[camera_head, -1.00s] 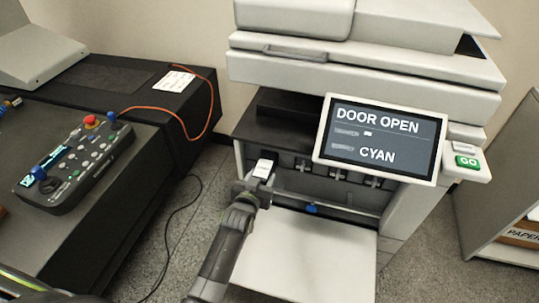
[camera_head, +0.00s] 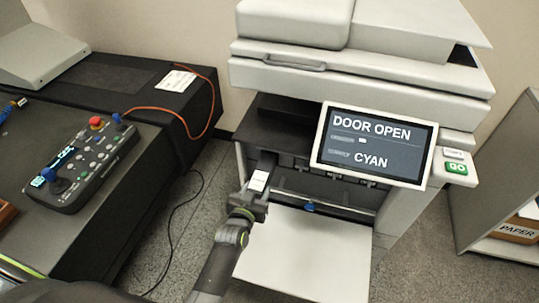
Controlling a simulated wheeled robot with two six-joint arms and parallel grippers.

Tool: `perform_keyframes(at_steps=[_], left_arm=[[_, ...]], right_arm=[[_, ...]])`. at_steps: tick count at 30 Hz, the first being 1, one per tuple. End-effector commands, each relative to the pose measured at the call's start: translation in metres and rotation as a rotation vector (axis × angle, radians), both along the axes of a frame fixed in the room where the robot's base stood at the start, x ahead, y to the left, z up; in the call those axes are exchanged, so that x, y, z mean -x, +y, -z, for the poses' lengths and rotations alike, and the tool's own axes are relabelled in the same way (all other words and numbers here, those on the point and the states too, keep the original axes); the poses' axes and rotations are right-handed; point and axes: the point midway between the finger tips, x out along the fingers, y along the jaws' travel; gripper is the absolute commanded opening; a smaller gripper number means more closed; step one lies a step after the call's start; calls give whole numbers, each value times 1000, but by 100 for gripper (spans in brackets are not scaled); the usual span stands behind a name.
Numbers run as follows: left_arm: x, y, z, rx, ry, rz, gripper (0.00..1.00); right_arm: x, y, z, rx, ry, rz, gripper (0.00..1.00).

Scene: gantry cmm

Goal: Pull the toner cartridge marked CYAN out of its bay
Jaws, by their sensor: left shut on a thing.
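The printer (camera_head: 360,72) stands with its front door (camera_head: 305,255) folded down. Its screen (camera_head: 374,146) reads DOOR OPEN and CYAN. My left gripper (camera_head: 255,197) is shut on a toner cartridge (camera_head: 265,163) at the left end of the bay row. The cartridge is dark with a white label (camera_head: 258,181) on its front end; the print is too small to read. It sticks out of the bay opening above the door, and its rear is hidden inside. The other cartridge fronts lie in shadow, partly behind the screen. My right gripper is not in view.
A control pendant (camera_head: 80,165) with a red knob lies on the dark bench at left. An orange cable (camera_head: 208,125) and a black cable (camera_head: 172,222) run near the floor gap. A green GO button (camera_head: 455,167) sits at the printer's right. A shelf holding a PAPER box (camera_head: 517,230) stands at far right.

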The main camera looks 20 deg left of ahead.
Motion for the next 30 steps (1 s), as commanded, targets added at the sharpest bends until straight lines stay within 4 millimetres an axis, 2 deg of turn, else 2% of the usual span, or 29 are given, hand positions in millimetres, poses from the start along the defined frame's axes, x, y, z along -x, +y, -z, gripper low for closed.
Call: perform_keyframes(at_steps=[2, 4, 15, 30], left_arm=[[4, 1, -4, 0, -2, -3, 11], [7, 1, 0, 1, -4, -3, 11], [25, 1, 0, 0, -4, -3, 11], [30, 1, -3, 1, -4, -2, 11]], right_arm=[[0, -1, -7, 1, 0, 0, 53], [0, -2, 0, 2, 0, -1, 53], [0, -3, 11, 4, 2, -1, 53], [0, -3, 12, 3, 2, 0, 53]])
